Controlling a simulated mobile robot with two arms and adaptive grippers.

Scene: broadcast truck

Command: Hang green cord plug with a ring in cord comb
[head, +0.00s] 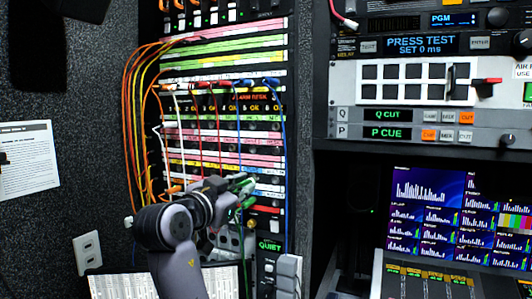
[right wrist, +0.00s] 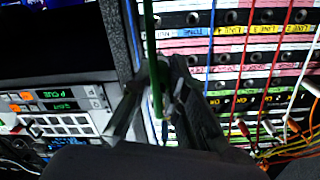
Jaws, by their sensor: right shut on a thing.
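My right gripper (head: 243,188) is in front of the lower rows of the patch panel (head: 225,140). It is shut on a green cord plug (head: 247,200), which shows as a bit of green at the fingertips. In the right wrist view the green plug (right wrist: 156,75) stands long and thin between the two dark fingers (right wrist: 160,105). A green cord (head: 241,235) hangs below the gripper. I cannot make out a cord comb for certain in either view. My left gripper is not in view.
Red, white and blue cords (head: 284,140) cross the panel close to the gripper. Orange and yellow cords (head: 130,120) loop down its left side. A rack of devices with lit buttons (head: 425,100) and a monitor (head: 450,215) stand at the right. A wall outlet (head: 88,250) is lower left.

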